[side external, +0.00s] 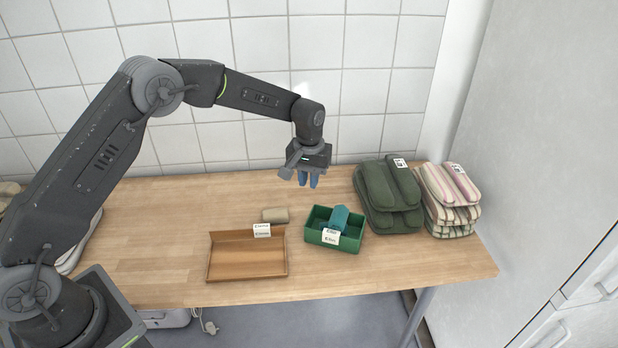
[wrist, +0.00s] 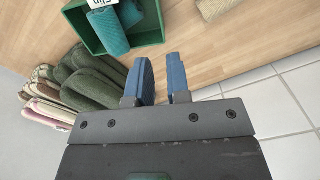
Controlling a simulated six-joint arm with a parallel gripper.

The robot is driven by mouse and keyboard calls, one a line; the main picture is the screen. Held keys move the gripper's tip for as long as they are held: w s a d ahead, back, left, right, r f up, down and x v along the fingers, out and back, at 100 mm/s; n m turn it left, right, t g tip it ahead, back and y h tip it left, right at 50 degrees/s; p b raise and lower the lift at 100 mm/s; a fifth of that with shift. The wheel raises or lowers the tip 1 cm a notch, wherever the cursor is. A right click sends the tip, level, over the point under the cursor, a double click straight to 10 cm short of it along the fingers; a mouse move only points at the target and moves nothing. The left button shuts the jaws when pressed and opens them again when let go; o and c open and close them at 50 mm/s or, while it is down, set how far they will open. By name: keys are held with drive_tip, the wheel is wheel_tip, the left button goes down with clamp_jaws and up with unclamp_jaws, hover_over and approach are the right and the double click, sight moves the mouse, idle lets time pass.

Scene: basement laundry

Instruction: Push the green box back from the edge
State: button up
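The green box (side external: 352,245) stands on the wooden table, right of the middle, near the front edge. It holds a teal rolled item (side external: 339,218) and has a white label (side external: 330,236) on its front. The box also shows at the top of the wrist view (wrist: 150,24), partly cut off. My gripper (side external: 308,180) hangs above the back part of the table, behind the box and a little to its left. Its blue fingers (wrist: 160,78) stand apart with nothing between them, and they are clear of the box.
Green folded towels (side external: 388,200) and striped ones (side external: 450,200) are stacked to the right. The tiled wall (side external: 258,45) bounds the back. Bare table (side external: 160,225) lies on the left.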

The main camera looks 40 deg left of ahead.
sight(309, 217)
idle(0.3)
wheel_tip(309, 217, down, 14)
drive_tip(key=shift+r, duration=0.15)
idle(0.4)
clamp_jaws()
idle(0.4)
